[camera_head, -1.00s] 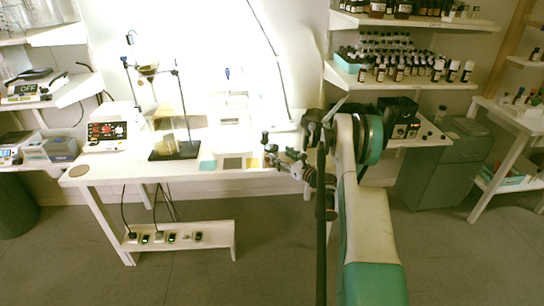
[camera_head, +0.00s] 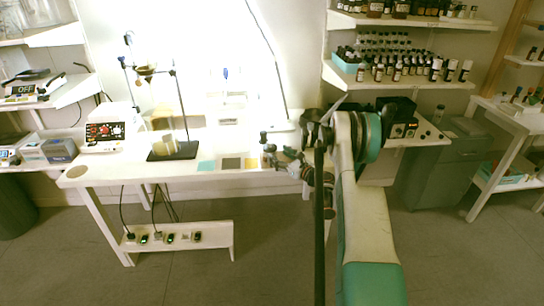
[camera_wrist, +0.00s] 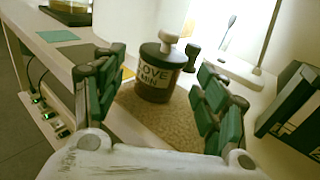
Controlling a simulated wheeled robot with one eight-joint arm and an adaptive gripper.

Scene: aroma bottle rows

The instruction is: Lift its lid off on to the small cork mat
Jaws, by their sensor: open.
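A dark brown jar (camera_wrist: 152,92) stands upright in the wrist view, with a white label reading partly "LOVE" and "MIN". Its dark lid (camera_wrist: 163,56) is on and carries a pale knob (camera_wrist: 168,38). My gripper (camera_wrist: 165,92) is open, its green-padded fingers to the left and right of the jar, with visible gaps. A speckled cork-like mat (camera_wrist: 165,126) lies at the jar's foot; I cannot tell if it is the small one. In the head view my gripper (camera_head: 276,157) is at the table's front edge, partly hidden by my arm.
A teal square (camera_head: 206,165), a dark square (camera_head: 231,164) and a yellowish square (camera_head: 251,163) lie along the table's front. A stand with a dark base (camera_head: 172,151) is left of them. A dark boxy object (camera_wrist: 292,106) is right of my gripper.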

